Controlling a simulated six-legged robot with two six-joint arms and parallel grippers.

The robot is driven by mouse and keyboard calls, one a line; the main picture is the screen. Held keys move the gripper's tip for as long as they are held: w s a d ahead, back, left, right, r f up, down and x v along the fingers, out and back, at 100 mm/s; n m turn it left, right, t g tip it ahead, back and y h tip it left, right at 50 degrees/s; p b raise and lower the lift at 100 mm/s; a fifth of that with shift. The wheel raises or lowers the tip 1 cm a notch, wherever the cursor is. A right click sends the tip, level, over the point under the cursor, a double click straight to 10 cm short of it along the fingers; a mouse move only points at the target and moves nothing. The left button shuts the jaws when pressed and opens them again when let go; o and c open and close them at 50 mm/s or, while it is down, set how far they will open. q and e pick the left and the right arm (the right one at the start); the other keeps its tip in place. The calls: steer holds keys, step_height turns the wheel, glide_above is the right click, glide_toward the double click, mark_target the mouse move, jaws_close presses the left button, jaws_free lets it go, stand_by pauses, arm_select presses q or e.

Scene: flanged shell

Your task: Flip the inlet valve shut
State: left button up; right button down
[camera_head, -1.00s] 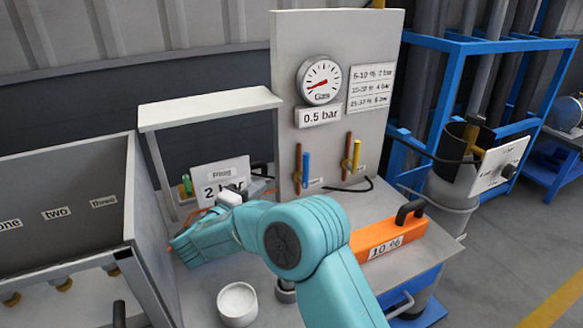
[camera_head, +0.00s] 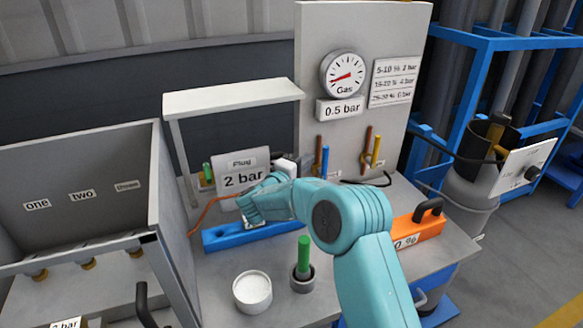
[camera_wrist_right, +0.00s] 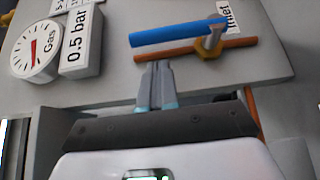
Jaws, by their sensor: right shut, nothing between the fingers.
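The inlet valve has a blue handle (camera_head: 324,161) on the grey panel, beside a copper-coloured pipe (camera_head: 317,156). In the right wrist view the blue handle (camera_wrist_right: 178,33) lies nearly parallel to the pipe (camera_wrist_right: 190,50), with a partly cut-off "Inlet" label (camera_wrist_right: 232,15) at its pivot end. My right gripper (camera_wrist_right: 157,84) is shut and empty; its fingertips are close to the pipe, on the side away from the handle. In the head view its white body (camera_head: 286,168) is just left of the valve, fingers hard to make out. My left gripper is not in view.
A second valve with a yellow handle (camera_head: 376,151) is to the right. The gas gauge (camera_head: 343,74) is above. On the bench are an orange block (camera_head: 418,226), a blue block (camera_head: 228,236), a green-handled piece (camera_head: 304,258), a white cup (camera_head: 252,291) and a "2 bar" sign (camera_head: 242,180).

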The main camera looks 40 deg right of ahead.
steer(key=shift+s+d, duration=0.55)
steer(key=shift+d, duration=0.35)
steer(key=shift+s+r, duration=0.1)
